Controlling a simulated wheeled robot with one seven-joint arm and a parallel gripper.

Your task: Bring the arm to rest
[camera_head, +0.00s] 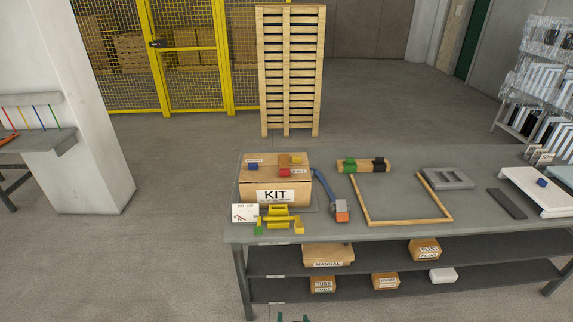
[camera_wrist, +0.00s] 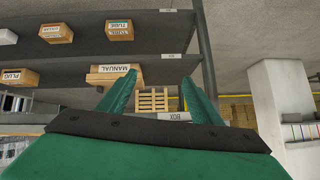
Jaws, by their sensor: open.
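My gripper (camera_wrist: 159,80) shows in the wrist view as two green fingers standing wide apart, with nothing between them. In the head view only the green tips of my gripper (camera_head: 293,318) show at the bottom edge, low in front of the table (camera_head: 405,232). The wrist view is upside down and looks at the table's lower shelves from the front. The gripper is apart from the table and from the boxes there. The rest of my arm is hidden in the head view.
On the table are a KIT box (camera_head: 274,196), a yellow fixture (camera_head: 279,222), a blue-handled tool (camera_head: 325,190), a wooden frame (camera_head: 410,221) and a grey tray (camera_head: 447,179). Labelled boxes, including MANUAL (camera_head: 327,255), stand on the shelves below. A pillar (camera_head: 85,110) stands left; floor between is clear.

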